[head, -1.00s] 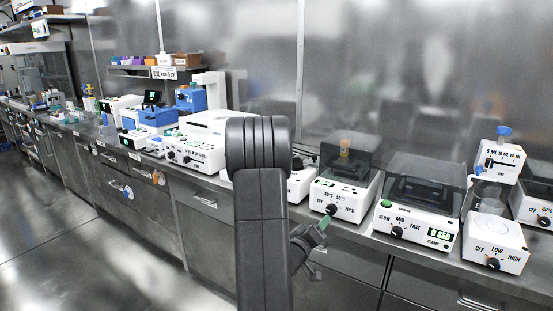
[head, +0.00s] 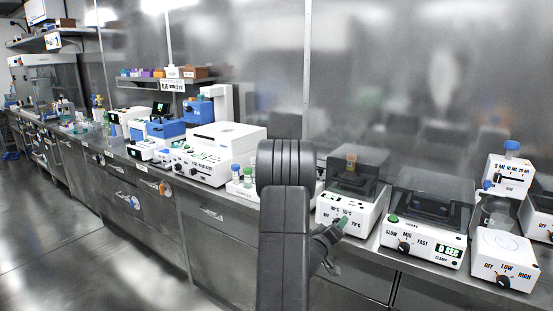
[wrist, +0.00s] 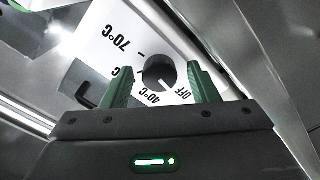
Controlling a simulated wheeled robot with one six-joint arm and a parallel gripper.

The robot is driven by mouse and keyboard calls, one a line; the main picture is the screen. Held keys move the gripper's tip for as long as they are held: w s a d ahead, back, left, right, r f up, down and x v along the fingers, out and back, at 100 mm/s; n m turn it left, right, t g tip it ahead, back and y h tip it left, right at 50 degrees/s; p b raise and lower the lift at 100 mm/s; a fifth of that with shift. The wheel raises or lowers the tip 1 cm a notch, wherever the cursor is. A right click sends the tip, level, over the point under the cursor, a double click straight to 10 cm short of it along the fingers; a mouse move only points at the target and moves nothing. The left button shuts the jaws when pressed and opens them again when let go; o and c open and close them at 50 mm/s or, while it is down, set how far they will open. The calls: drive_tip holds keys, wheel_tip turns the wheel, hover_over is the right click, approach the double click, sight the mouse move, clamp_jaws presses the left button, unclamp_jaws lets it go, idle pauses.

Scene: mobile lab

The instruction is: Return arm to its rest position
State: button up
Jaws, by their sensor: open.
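My arm (head: 284,215) stands upright in front of the bench in the head view. Beyond the fingers is the black knob (wrist: 159,73) of a white heater with temperature marks. I cannot tell from the wrist view whether the fingers touch it. In the head view the gripper (head: 340,226) is partly hidden by my arm, near the front of the heater (head: 346,207). The heater has a dark clear lid with an orange-capped item inside.
A white shaker with a dark lid (head: 434,200) and a mixer (head: 505,258) stand to the right. A rack with coloured caps (head: 240,190) and a large white machine (head: 219,152) stand to the left. The floor (head: 60,215) in front of the bench is clear.

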drive_tip(key=s+a+m+b, duration=0.2)
drive_tip(key=s+a+m, duration=0.5)
drive_tip(key=s+m, duration=0.3)
drive_tip(key=shift+m+b, duration=0.4)
drive_tip(key=shift+m, duration=0.1)
idle(2.2)
drive_tip(key=shift+s+r, duration=0.1)
drive_tip(key=shift+s, duration=0.05)
